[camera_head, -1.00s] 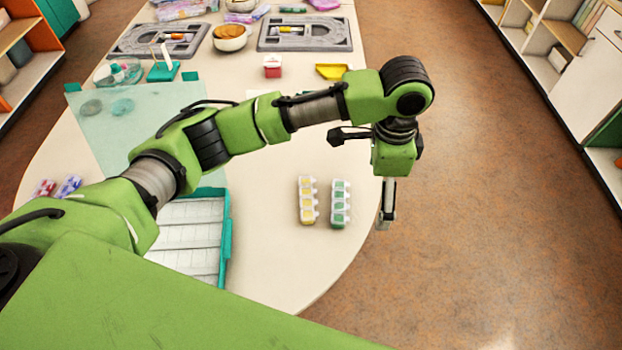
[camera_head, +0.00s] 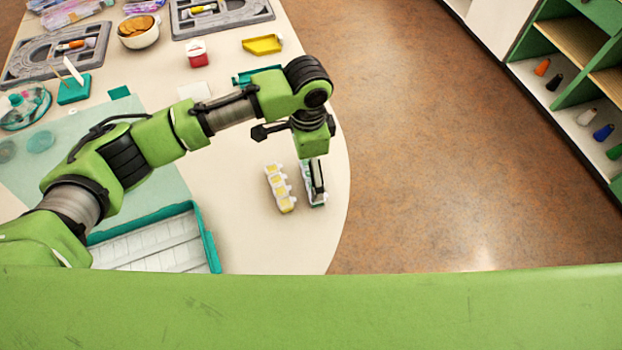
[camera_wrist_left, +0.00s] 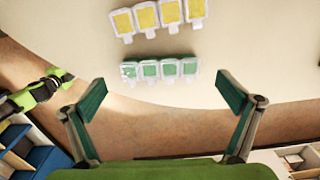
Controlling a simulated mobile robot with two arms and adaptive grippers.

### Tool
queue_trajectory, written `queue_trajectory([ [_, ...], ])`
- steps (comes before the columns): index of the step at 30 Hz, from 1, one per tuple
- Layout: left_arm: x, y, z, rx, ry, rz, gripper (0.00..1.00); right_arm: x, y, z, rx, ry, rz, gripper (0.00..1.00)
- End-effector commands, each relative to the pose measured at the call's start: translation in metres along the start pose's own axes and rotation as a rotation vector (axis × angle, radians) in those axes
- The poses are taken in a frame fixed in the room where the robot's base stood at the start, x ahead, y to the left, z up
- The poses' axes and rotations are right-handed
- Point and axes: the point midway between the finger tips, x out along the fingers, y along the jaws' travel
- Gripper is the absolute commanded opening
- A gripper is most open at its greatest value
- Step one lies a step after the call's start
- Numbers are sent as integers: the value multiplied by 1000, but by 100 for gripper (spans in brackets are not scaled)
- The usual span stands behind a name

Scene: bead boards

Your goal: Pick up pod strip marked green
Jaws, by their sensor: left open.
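The green-marked pod strip (camera_head: 307,187) is a row of white pods with green squares, lying on the table near its rounded right edge. In the head view my left gripper (camera_head: 318,182) points down over it and hides part of it. In the left wrist view the green strip (camera_wrist_left: 160,70) lies just ahead of my open left gripper (camera_wrist_left: 164,96), roughly centred between the two fingertips, with nothing held. A yellow-marked pod strip (camera_head: 280,188) lies alongside, to the left in the head view; it also shows in the left wrist view (camera_wrist_left: 160,17). My right gripper is out of view.
A teal-rimmed tray (camera_head: 211,250) with white compartments lies left of the strips. A yellow dish (camera_head: 262,45), a red-and-white tub (camera_head: 197,53) and a bowl (camera_head: 139,34) stand farther back. Bare table surrounds the strips; floor lies beyond the right edge.

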Motion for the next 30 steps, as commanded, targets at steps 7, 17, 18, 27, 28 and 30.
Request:
queue_trajectory([
  [7, 36, 1, -6, 0, -2, 2, 100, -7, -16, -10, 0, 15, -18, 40],
  [17, 48, 0, -7, 1, 1, 0, 100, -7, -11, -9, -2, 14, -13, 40],
  [18, 48, 0, -7, 1, 1, 0, 100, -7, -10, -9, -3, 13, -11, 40],
  [27, 47, 0, -7, 1, 1, 0, 68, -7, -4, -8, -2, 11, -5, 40],
  [28, 47, 0, -7, 1, 1, 0, 68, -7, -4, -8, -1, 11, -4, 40],
  [30, 47, 0, -7, 1, 1, 0, 68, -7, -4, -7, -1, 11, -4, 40],
])
